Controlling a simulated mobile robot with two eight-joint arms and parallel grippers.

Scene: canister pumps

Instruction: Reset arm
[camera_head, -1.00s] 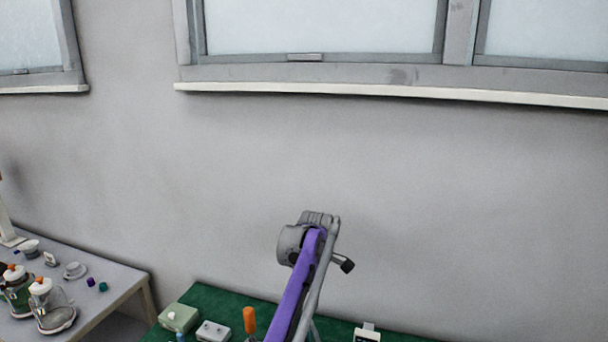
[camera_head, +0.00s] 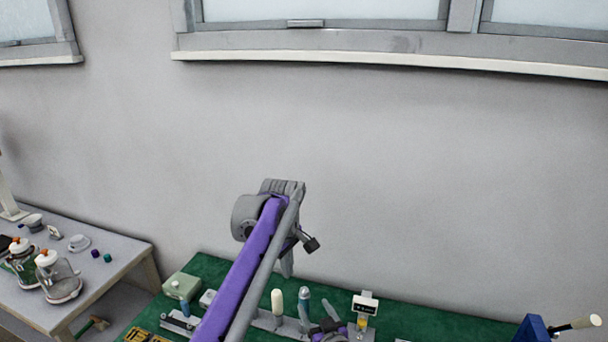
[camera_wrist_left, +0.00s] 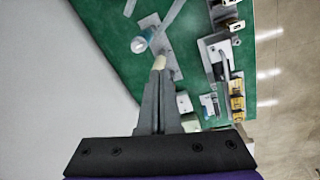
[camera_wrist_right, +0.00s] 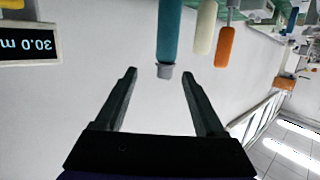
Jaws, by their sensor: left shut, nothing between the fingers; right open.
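My left arm with its purple link rises through the middle of the head view. Its gripper (camera_head: 287,265) points down above the green table (camera_head: 225,268). In the left wrist view the left gripper (camera_wrist_left: 161,75) is shut and empty, with a cream-tipped handle just beyond its fingertips; I cannot tell the gap. My right gripper (camera_head: 328,327) is low in the head view, partly cut off. In the right wrist view the right gripper (camera_wrist_right: 158,74) is open, with a teal handle (camera_wrist_right: 169,30) beyond and near its fingertips, not gripped.
On the green table stand a cream handle (camera_head: 277,302), a blue-grey handle (camera_head: 304,303), a display unit (camera_head: 366,302) and a green box (camera_head: 181,286). A blue holder (camera_head: 531,328) is at the right. A grey side table (camera_head: 125,262) at left holds glass canisters (camera_head: 60,280).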

